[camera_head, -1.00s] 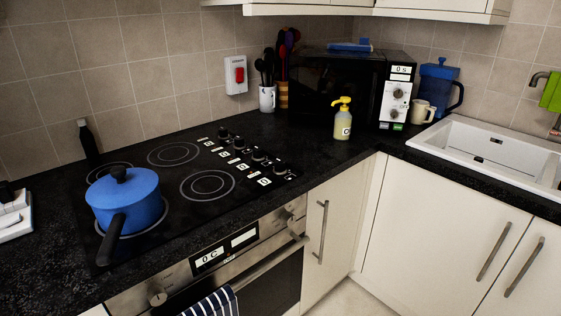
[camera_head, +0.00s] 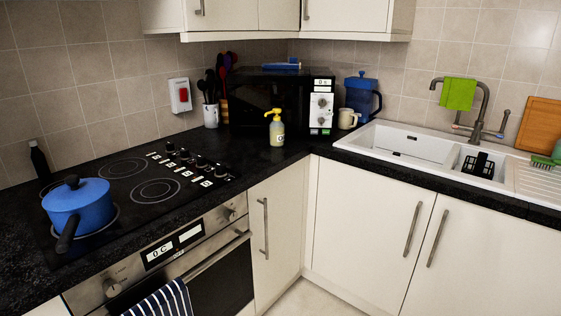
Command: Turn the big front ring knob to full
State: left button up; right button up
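The black hob (camera_head: 118,219) is set into the dark worktop at the left. Its knobs (camera_head: 194,162) stand in a row along the hob's right side, with small white labels beside them. Which knob is the big front ring's, and how far it is turned, is too small to tell. A blue lidded pan (camera_head: 77,206) stands on the front left ring, its black handle pointing to the front. Two other rings are bare. Neither of my grippers is in view.
The oven (camera_head: 185,254) with a striped towel (camera_head: 160,301) is below the hob. A yellow-topped soap bottle (camera_head: 277,130), a microwave (camera_head: 262,103) and a utensil pot (camera_head: 210,115) stand in the corner. The sink (camera_head: 391,143) is at the right. Worktop right of the knobs is clear.

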aim_at(220, 170)
jog(key=z, duration=1.2)
jog(key=i, duration=1.35)
jog(key=u, duration=2.15)
